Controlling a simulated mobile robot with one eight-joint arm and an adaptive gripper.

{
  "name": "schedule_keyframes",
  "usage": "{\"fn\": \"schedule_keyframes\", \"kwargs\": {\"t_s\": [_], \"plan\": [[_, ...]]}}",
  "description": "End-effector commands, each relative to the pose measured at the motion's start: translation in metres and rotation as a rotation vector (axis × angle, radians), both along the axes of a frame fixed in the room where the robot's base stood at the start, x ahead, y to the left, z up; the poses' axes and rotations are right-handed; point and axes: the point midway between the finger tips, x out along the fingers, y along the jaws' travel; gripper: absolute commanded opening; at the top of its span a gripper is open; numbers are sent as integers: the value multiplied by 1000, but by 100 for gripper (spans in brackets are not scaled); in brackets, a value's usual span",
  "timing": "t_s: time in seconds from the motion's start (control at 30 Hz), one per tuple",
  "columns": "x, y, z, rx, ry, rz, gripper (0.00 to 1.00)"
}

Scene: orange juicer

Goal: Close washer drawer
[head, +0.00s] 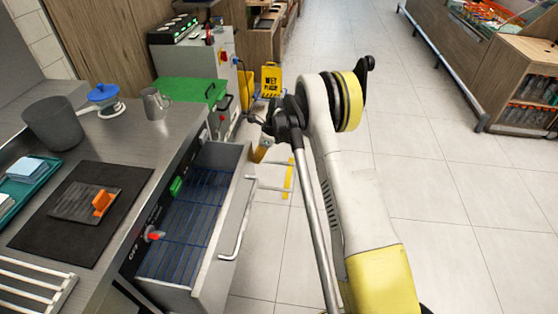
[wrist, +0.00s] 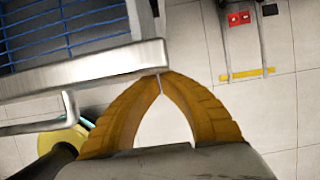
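The washer drawer (head: 238,205) is pulled out from the steel counter unit. Blue wire racking (head: 190,215) lies inside it, and a bar handle (head: 240,225) is on its outer front face. In the wrist view the drawer's front rim (wrist: 80,70) crosses the upper left, with the handle (wrist: 70,103) below it. My gripper (head: 260,156) is at the far end of the drawer front. In the wrist view its orange fingers (wrist: 160,78) curve together, their tips meeting by the rim's end. No object shows between them. I cannot tell whether the tips touch the drawer.
The counter holds a dark mat (head: 60,235), a grey pot (head: 53,124) and a metal jug (head: 155,103). Another handle (head: 270,188) juts out beside the drawer. Open floor lies right.

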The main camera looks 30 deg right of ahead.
Motion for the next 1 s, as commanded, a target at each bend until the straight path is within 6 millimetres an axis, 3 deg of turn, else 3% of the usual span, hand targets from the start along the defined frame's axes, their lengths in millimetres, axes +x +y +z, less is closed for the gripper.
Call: {"fn": "schedule_keyframes", "kwargs": {"t_s": [0.1,0.4,0.63,1.0], "plan": [[22,32,0,1,-1,5,0],[59,83,0,0,0,2,0],[71,98,0,0,0,0,0],[72,99,0,0,0,0,0]]}}
